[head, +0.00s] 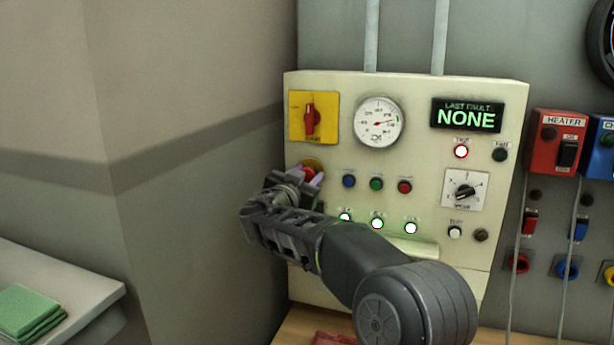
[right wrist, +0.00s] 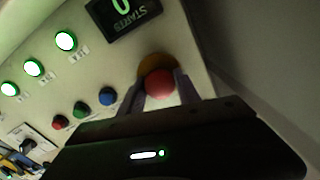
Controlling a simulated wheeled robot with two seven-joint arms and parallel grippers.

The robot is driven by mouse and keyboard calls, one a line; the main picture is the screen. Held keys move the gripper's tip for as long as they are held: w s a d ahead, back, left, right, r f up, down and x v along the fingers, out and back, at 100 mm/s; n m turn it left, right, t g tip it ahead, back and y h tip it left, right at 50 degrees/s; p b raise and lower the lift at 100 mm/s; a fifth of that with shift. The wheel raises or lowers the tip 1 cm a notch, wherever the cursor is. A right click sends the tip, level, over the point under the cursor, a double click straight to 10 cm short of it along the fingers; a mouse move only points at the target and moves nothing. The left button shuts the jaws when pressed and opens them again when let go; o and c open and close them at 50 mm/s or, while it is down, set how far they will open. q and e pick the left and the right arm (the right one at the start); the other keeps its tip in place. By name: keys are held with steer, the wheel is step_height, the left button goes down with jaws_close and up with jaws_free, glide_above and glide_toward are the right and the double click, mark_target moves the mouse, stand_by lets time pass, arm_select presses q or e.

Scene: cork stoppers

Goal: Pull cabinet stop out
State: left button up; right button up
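The cabinet stop is a red mushroom button (head: 309,172) on a yellow round base, at the left of the cream cabinet (head: 345,90). It also shows in the right wrist view (right wrist: 160,84), with its yellow base (right wrist: 157,62) behind it. In the right wrist view the fingers (right wrist: 160,92) lie close along both edges of the red head. I cannot tell whether they press on it. My left gripper is not in view.
A red rotary switch on a yellow plate (head: 312,118) is above the stop. Blue, green and red buttons (head: 376,184) and lit green lamps (head: 377,223) are to its right. A display (head: 467,115) reads NONE.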

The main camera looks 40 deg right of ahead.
jaws_close()
stand_by(0.5)
steer(key=b, duration=0.2)
steer(key=f+b, duration=0.1)
steer(key=b, duration=0.1)
steer(key=shift+s+a, duration=0.2)
steer(key=shift+a, duration=0.1)
steer(key=shift+s+a+r+b, duration=0.15)
steer(key=shift+a+r+b, duration=0.1)
steer(key=shift+b, duration=0.1)
steer(key=shift+r, duration=0.1)
